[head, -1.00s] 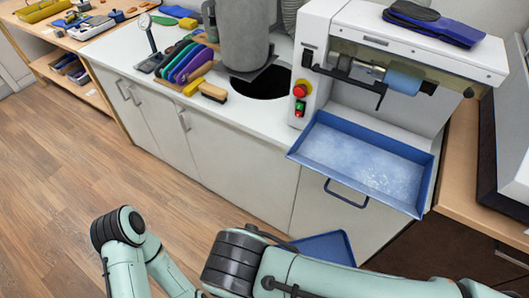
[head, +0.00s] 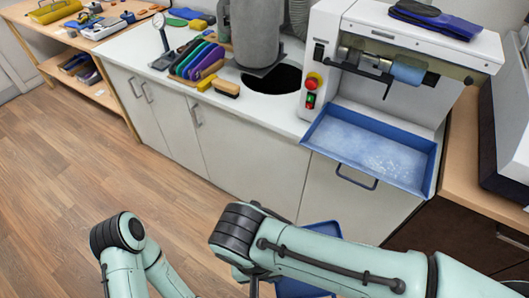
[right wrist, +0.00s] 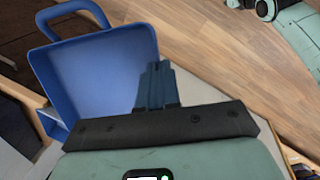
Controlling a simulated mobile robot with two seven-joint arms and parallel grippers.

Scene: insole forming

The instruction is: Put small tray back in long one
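The long blue tray (head: 425,170), with pale dust on its bottom, sits under the roller of the white machine. The small blue tray (head: 310,285) is low in the head view, partly hidden behind my right arm and cut by the frame edge. In the right wrist view the small tray (right wrist: 95,75) shows its inside and a loop handle at the top. My right gripper (right wrist: 157,85) has its fingers close together at the tray's right edge, apparently shut on its wall. My left gripper is out of view; only part of that arm shows.
The white machine (head: 400,40) has a red and a green button on its left side. A brush (head: 226,89) and colored insole shapes (head: 195,60) lie on the white counter. The wood floor at left is clear.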

